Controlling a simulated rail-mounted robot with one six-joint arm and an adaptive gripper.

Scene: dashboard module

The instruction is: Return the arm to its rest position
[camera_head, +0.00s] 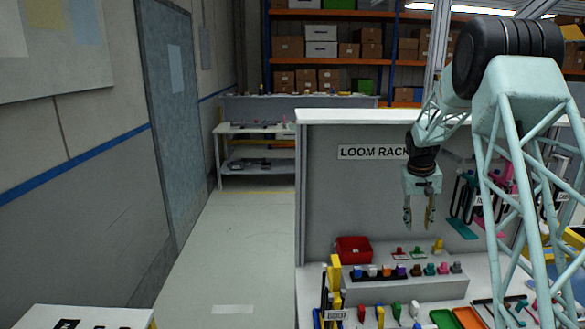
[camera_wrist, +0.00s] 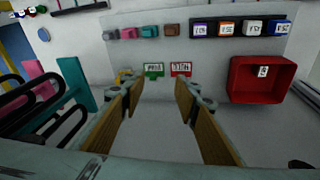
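My gripper (camera_head: 419,215) hangs from my pale green arm in front of the grey "LOOM RACK" panel (camera_head: 352,190), pointing down above the stepped shelf. In the wrist view its two fingers (camera_wrist: 158,95) stand apart with nothing between them, so it is open and empty. Beyond the fingertips, small labelled green and red pieces (camera_wrist: 166,69) lie on the shelf surface. The gripper is clear of the shelf and the parts in the head view.
A red bin (camera_head: 353,249) sits at the shelf's left, also at right in the wrist view (camera_wrist: 262,98). A row of coloured connectors (camera_head: 400,271) lines the shelf. Orange and green trays (camera_head: 468,318) lie in front. Cables (camera_head: 466,195) hang right of the gripper. Open floor (camera_head: 232,240) lies left.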

